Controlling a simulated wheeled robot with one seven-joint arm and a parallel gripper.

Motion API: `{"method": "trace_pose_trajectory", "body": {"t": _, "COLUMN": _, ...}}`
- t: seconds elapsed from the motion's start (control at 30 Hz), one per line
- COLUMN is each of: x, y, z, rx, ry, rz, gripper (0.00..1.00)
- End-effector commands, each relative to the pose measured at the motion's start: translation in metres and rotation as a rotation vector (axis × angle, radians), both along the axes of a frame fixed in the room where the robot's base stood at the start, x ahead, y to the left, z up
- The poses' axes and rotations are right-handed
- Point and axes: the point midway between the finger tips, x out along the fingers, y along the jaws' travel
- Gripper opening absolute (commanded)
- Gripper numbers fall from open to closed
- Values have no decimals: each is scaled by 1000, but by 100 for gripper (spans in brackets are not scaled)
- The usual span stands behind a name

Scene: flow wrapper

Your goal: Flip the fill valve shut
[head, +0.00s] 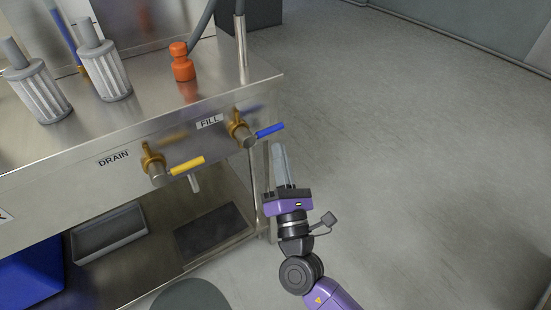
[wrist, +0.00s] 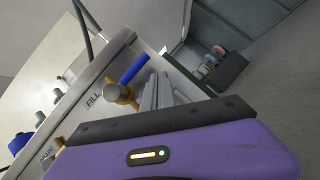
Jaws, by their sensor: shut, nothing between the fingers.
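The fill valve is a brass valve (head: 241,132) with a blue lever (head: 269,130), under the FILL label on the front of the steel bench. The lever points out to the right, away from the brass body. In the wrist view the blue lever (wrist: 134,69) lies just left of my fingers, with the brass body (wrist: 121,95) below it. My gripper (head: 275,146) is shut and empty, its fingertips just below the lever in the head view. I cannot tell whether the fingers touch the lever.
A drain valve with a yellow lever (head: 187,166) sits left of the fill valve. An orange fitting (head: 182,64) and grey ribbed cylinders (head: 103,70) stand on the bench top (head: 150,100). A grey tray (head: 110,233) lies on the lower shelf. The floor at right is clear.

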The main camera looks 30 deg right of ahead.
Motion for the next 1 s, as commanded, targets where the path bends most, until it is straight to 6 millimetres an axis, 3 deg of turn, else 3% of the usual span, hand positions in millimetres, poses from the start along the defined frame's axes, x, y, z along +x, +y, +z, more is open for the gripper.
{"method": "trace_pose_trajectory", "body": {"t": 0.03, "x": 1, "y": 2, "z": -15, "rx": 0, "ry": 1, "rz": 1, "gripper": 0}}
{"method": "trace_pose_trajectory", "body": {"t": 0.1, "x": 2, "y": 4, "z": -24, "rx": 0, "ry": 2, "rz": 1, "gripper": 0}}
{"method": "trace_pose_trajectory", "body": {"t": 0.4, "x": -53, "y": 5, "z": -52, "rx": -2, "ry": 7, "rz": 5, "gripper": 0}}
{"method": "trace_pose_trajectory", "body": {"t": 0.6, "x": -75, "y": 4, "z": -67, "rx": -2, "ry": 5, "rz": 2, "gripper": 0}}
{"method": "trace_pose_trajectory", "body": {"t": 1.0, "x": -80, "y": 6, "z": -73, "rx": 4, "ry": 7, "rz": 12, "gripper": 0}}
